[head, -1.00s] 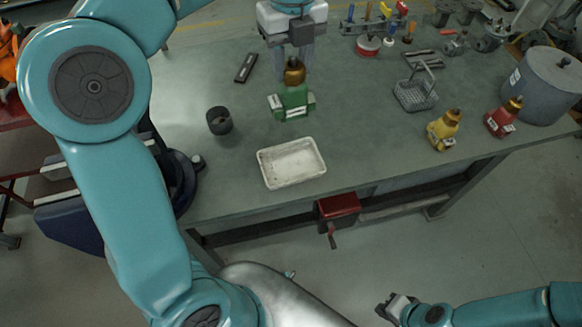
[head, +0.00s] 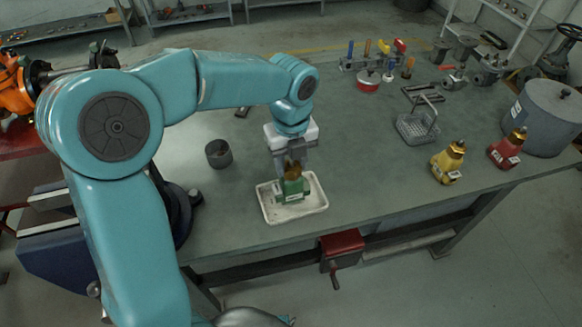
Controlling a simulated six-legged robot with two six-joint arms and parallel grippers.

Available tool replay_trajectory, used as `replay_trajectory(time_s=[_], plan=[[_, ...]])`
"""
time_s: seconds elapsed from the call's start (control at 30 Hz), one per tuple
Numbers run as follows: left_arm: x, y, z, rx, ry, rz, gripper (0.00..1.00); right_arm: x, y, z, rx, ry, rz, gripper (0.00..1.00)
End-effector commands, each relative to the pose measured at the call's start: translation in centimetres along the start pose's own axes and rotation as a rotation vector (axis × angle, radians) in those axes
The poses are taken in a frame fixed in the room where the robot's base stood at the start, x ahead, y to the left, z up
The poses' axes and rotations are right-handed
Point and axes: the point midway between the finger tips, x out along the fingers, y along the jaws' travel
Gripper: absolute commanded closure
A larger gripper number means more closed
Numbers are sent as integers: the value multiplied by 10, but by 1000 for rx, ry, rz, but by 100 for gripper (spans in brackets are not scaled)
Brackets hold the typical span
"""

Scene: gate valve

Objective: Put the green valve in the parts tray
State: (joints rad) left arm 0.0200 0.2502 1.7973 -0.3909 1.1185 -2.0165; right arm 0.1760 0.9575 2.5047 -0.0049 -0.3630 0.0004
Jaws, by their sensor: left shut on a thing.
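The green valve (head: 293,190) with its brass top is in my left gripper (head: 291,165), which points down and is shut on the valve's top. The valve is upright over the white parts tray (head: 311,208), within its rim as seen from here. I cannot tell whether its base touches the tray floor. The gripper fingers partly hide the brass top. My right gripper is not in view.
A dark cup (head: 218,153) stands left of the tray. A yellow valve (head: 448,162), a red valve (head: 508,149), a wire basket (head: 418,124) and a large grey pot (head: 548,117) stand to the right. A red vise (head: 342,246) hangs at the front edge.

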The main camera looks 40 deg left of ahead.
Motion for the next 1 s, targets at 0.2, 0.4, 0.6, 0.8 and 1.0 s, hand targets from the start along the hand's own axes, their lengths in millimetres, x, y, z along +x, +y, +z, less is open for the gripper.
replay_trajectory(time_s=[0.2,0.4,0.6,0.8,1.0], plan=[[18,0,1,-1,-2,-2,95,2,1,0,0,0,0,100],[18,0,0,-1,-2,-2,95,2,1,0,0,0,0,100],[21,0,0,-1,-1,0,33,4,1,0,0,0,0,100],[21,0,0,-1,-1,0,33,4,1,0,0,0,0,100],[11,0,0,0,-2,-2,33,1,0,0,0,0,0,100]])
